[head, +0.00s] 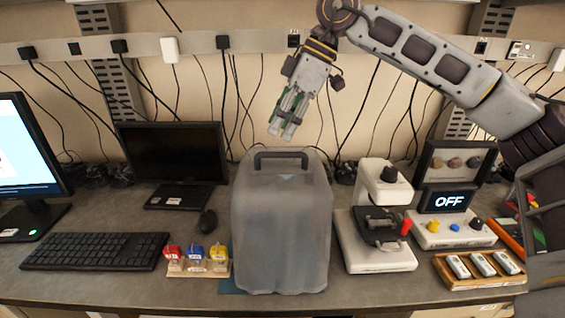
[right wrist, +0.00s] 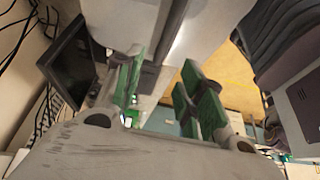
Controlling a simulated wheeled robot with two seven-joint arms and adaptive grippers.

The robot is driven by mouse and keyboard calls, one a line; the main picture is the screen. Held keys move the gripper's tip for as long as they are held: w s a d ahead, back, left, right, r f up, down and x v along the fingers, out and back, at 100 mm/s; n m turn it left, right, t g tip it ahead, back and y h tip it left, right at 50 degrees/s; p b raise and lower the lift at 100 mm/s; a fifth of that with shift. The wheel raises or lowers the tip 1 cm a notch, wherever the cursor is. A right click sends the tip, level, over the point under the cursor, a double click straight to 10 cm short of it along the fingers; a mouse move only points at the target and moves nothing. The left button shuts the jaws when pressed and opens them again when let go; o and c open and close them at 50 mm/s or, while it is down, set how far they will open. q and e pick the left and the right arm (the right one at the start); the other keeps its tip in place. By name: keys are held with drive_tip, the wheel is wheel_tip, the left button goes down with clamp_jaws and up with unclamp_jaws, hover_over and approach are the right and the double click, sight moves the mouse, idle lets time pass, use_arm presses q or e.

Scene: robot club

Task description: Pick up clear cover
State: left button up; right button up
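The clear cover (head: 281,225) is a tall, cloudy see-through box standing upright on the desk in the middle of the head view. A dark handle (head: 281,155) sits on its top. My right gripper (head: 281,133) hangs just above and behind the handle, pointing down, and appears apart from it. In the right wrist view its green-padded fingers (right wrist: 160,82) stand apart with nothing clearly held between them. What is under the cover is too blurred to tell. My left gripper is not in view.
A microscope (head: 378,225) stands close to the cover's right. A small rack with coloured-top pieces (head: 197,262) and a mouse (head: 207,221) are close on its left. A keyboard (head: 95,251) and a dark screen (head: 172,155) are further left. An "OFF" display (head: 448,200) stands right.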

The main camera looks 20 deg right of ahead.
drive_tip(key=shift+a+r, duration=0.1)
drive_tip(key=shift+a+p, duration=0.3)
drive_tip(key=shift+p, duration=0.25)
drive_tip(key=s+a+r+n+p, duration=0.2)
drive_tip(key=a+r+p, duration=0.2)
drive_tip(key=a, duration=0.3)
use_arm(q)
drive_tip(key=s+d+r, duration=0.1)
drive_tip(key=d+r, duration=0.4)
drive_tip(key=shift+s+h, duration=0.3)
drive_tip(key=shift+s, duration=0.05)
use_arm(e)
drive_tip(key=d+n+h, duration=0.2)
drive_tip(key=d+n, duration=0.1)
drive_tip(key=n, duration=1.4)
drive_tip(key=d+r+n+h, duration=0.1)
drive_tip(key=d+n+h, duration=0.2)
drive_tip(key=n, duration=1.4)
drive_tip(key=shift+s+d+r+t+h, duration=0.2)
drive_tip(key=shift+t+h, duration=0.1)
drive_tip(key=shift+t, duration=0.1)
